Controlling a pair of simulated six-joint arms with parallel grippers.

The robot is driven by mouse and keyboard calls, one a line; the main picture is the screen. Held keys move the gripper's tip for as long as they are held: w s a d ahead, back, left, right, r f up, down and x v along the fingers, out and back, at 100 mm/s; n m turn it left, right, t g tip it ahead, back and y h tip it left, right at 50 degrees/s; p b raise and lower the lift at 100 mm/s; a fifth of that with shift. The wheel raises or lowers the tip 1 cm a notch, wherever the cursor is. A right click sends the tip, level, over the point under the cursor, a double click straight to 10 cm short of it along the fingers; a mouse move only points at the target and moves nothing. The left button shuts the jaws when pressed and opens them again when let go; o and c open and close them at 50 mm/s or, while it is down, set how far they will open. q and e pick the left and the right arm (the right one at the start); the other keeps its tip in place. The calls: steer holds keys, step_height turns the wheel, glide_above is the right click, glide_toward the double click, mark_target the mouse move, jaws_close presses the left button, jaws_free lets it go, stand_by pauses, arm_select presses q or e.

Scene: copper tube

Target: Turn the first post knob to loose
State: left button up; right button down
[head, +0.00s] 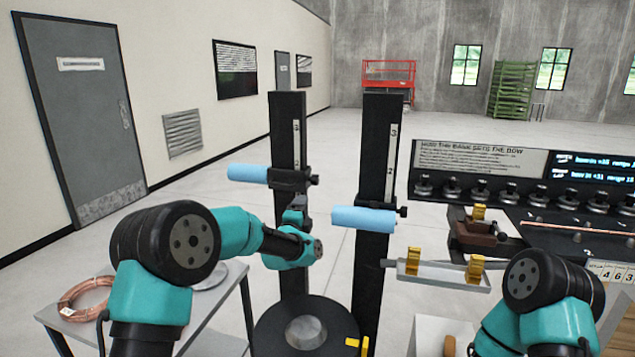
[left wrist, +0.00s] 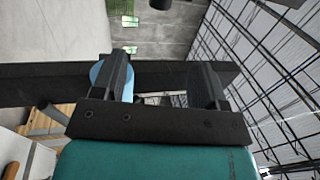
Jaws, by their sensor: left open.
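Two black upright posts stand at the centre, the left post (head: 287,130) and the right post (head: 381,140). The left post has a black clamp with a blue roller (head: 247,173) and a small dark knob (head: 314,180) on its right side. The right post carries a similar blue roller (head: 362,219) and knob (head: 403,211). My left gripper (head: 294,214) is at the left post, just below its clamp, partly hidden by my wrist. In the left wrist view its jaws (left wrist: 162,72) are apart, with a dark post and a blue roller end beyond. My right gripper is out of view.
A copper coil (head: 87,297) lies on a side table at the left. A round black base (head: 306,330) sits below the posts. A grey tray (head: 440,273) with brass blocks and a bench with a row of black knobs (head: 482,190) stand at the right.

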mark_target(316, 183)
arm_select(q)
steer(key=shift+x, duration=8.65)
steer(key=shift+d, duration=0.1)
steer(key=c, duration=0.9)
steer(key=shift+f, duration=0.1)
steer(key=shift+c, duration=0.2)
